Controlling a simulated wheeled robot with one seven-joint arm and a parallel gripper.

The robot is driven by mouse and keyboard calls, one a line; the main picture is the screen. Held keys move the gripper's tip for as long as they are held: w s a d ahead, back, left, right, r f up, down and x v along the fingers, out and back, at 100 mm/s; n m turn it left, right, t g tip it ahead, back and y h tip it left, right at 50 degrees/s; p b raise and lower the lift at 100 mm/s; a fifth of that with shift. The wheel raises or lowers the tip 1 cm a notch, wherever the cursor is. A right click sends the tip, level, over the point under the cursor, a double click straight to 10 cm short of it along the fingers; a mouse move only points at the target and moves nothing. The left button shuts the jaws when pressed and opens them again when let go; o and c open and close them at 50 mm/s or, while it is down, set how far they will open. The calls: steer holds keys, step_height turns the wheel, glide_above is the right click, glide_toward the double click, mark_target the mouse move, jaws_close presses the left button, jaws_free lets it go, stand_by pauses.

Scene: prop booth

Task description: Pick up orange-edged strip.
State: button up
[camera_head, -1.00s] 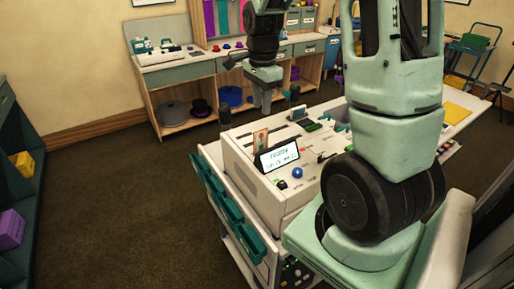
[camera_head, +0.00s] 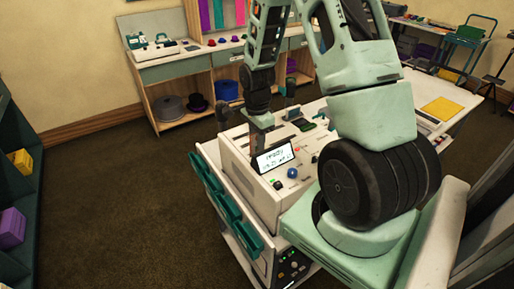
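My gripper (camera_head: 259,141) points down at the left end of the white console (camera_head: 262,187), just behind a small tilted sign (camera_head: 273,158) with handwriting on it. I cannot make out the orange-edged strip now. An upright orange-and-green piece stood behind the sign earlier, and my gripper now covers that spot. The fingers are small and blend with the pale console, so I cannot tell whether they are open or shut, or whether they touch anything.
A blue knob (camera_head: 292,173) and other small controls sit right of the sign. A yellow sheet (camera_head: 441,109) lies on the table at right. A wooden shelf unit (camera_head: 171,116) stands behind. The brown floor (camera_head: 115,210) at left is clear.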

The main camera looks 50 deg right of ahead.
steer(key=shift+f, duration=0.25)
jaws_close()
steer(key=shift+r, duration=0.1)
steer(key=shift+r+b, duration=1.55)
steer(key=shift+r, duration=3.4)
